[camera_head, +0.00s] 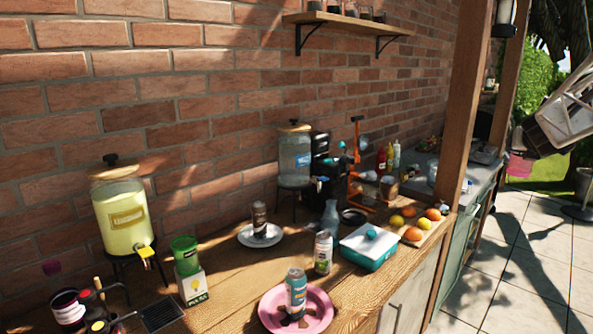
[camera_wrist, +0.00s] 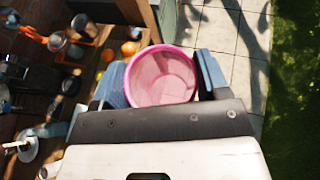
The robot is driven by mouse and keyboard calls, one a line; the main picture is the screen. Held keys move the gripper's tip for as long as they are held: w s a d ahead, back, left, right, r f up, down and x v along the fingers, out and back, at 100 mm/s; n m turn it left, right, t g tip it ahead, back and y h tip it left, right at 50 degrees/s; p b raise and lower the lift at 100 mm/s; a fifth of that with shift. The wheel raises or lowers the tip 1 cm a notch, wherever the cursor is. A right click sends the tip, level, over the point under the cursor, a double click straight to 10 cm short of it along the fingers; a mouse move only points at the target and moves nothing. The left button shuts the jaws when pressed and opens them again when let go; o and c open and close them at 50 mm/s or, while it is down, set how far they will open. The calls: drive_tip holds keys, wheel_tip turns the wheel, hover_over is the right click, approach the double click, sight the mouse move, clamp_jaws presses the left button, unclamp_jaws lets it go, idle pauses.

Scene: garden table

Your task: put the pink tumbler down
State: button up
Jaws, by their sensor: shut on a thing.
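The pink tumbler (camera_wrist: 162,78) sits between the two fingers of my gripper (camera_wrist: 161,80) in the wrist view. I look down into its open mouth, and it looks empty. My gripper is shut on it. In the head view, the tumbler (camera_head: 519,166) shows at the right edge, partly hidden by my gripper. It is held in the air over the paved floor, right of the wooden table (camera_head: 225,290) and clear of it.
The table carries a pink plate (camera_head: 322,312) with a can (camera_head: 296,292), a teal-and-white box (camera_head: 368,248), a green cup (camera_head: 185,255) on a carton, drink dispensers (camera_head: 125,215), and fruit (camera_head: 413,234). A wooden post (camera_head: 470,100) stands at its right end. Bare wood shows between the objects.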

drive_tip(key=s+d+r+m+g+h, duration=0.1)
drive_tip(key=s+d+r, duration=0.2)
drive_tip(key=d, duration=0.3)
drive_tip(key=s+d+r+m+h, duration=0.1)
drive_tip(key=s+d+r, duration=0.1)
drive_tip(key=d, duration=0.4)
drive_tip(key=shift+s+d+r+m+g+h, duration=0.3)
drive_tip(key=shift+s+r+m+g, duration=0.1)
drive_tip(key=shift+s, duration=0.35)
